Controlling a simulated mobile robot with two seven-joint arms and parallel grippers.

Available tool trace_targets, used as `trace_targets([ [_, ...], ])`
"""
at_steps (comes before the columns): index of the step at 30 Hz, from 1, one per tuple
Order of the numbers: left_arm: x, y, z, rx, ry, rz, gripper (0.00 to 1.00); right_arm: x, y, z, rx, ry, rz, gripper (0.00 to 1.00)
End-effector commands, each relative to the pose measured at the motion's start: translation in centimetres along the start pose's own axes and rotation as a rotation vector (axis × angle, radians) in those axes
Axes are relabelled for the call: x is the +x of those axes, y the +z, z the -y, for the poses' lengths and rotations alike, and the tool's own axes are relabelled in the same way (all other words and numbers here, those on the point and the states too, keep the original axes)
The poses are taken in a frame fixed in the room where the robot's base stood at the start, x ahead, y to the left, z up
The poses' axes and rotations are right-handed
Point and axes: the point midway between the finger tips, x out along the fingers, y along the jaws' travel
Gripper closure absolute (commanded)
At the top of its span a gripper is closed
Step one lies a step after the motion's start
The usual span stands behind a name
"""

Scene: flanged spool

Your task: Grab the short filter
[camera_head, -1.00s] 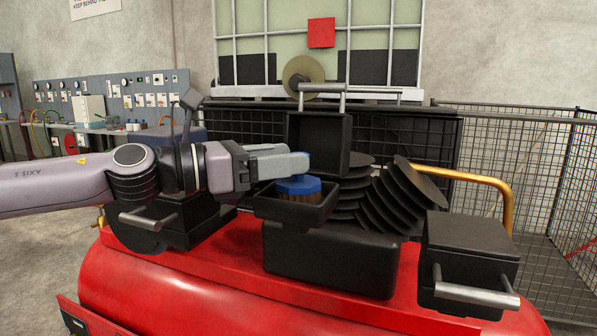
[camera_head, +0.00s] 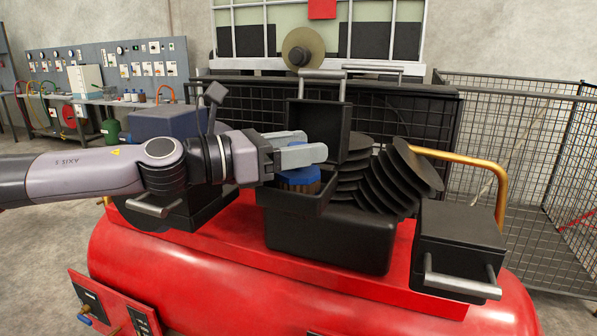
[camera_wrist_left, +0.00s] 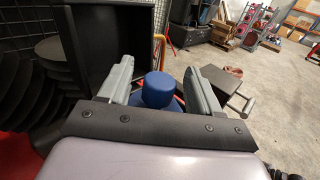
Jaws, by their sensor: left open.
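The short filter (camera_head: 299,187) has a blue cap and a brown pleated body. It stands in the opened black housing (camera_head: 330,243) on the red tank. In the left wrist view its round blue top (camera_wrist_left: 158,88) shows between my fingers. My left gripper (camera_head: 314,146) is open, its two grey fingers pointing right just above the blue cap. In the left wrist view the fingers (camera_wrist_left: 158,72) lie on either side of the blue top with gaps. The filter's lower part is hidden by the housing wall. My right gripper is not in view.
The housing's black lid (camera_head: 322,128) stands raised behind the filter. Black stacked discs (camera_head: 405,180) lie close on the right. A closed black box with a bar handle (camera_head: 460,245) is at the right, another dark box (camera_head: 165,123) at the left. A brass rail (camera_head: 500,185) curves behind.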

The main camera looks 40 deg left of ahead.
Motion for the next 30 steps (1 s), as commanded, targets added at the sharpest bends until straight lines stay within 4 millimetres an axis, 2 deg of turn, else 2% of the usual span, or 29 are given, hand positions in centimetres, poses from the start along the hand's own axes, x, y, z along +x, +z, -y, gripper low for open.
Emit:
trace_targets([
  [10, 0.1, 0.0, -0.1, -0.001, 0.002, 0.001, 0.37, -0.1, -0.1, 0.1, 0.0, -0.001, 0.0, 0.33],
  [11, 0.1, 0.0, -0.1, -0.001, 0.002, 0.001, 0.4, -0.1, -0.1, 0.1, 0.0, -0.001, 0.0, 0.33],
  [15, 0.1, 0.0, 0.0, -0.001, 0.001, 0.001, 0.85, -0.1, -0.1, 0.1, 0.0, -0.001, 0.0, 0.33],
  [16, 0.1, 0.0, 0.0, -0.001, 0.001, 0.001, 0.95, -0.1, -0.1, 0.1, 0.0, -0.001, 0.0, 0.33],
  [17, 0.1, 0.0, 0.0, -0.001, 0.001, 0.001, 1.0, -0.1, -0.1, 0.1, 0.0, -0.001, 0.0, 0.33],
  [25, 0.1, 0.1, 0.0, 0.0, 0.001, 0.001, 1.0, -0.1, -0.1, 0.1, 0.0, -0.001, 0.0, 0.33],
  [30, 0.1, 1.0, -0.1, 0.001, 0.001, 0.001, 1.0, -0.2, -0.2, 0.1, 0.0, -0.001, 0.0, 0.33],
])
